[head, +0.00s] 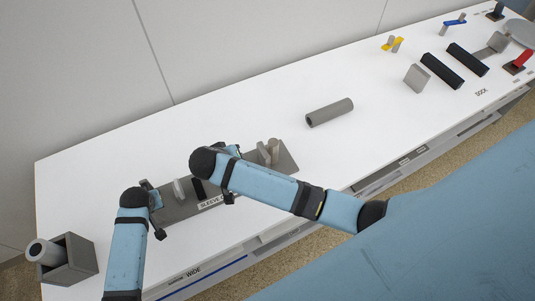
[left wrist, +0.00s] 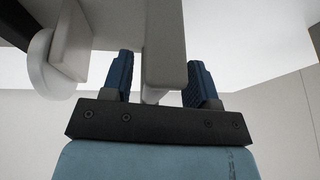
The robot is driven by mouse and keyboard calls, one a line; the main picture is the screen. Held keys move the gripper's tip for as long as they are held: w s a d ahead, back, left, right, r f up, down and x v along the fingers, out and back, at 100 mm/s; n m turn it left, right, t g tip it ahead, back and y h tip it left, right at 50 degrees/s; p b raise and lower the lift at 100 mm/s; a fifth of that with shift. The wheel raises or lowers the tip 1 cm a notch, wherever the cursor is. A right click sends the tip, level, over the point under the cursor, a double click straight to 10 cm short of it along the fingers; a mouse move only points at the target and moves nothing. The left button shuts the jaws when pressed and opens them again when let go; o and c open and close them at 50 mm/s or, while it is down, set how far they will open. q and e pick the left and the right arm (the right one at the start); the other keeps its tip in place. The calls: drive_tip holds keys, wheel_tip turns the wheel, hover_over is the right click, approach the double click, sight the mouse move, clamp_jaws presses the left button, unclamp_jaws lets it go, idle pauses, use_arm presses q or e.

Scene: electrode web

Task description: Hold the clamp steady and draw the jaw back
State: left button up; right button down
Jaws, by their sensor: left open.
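The clamp is a grey fixture on a long base plate (head: 180,212) with a label reading "SLEEVE". A pale upright plate (head: 179,190) and a black part stand on its left half; short grey posts (head: 273,149) stand at its right end. My left gripper (head: 155,203) is at the fixture's left end. In the left wrist view its two blue fingers (left wrist: 160,82) are apart, with a grey upright bar (left wrist: 165,45) between them; contact is unclear. My right gripper (head: 233,172) is over the middle of the fixture, mostly hidden by its own arm. I cannot tell which part is the jaw.
A grey cylinder (head: 330,112) lies behind and right of the fixture. A grey box (head: 75,263) holding a tube stands at the table's left end. Black bars (head: 442,70), a grey block and coloured parts lie far right.

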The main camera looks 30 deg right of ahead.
use_arm(q)
drive_tip(key=v, duration=1.1)
drive_tip(key=shift+r, duration=0.45)
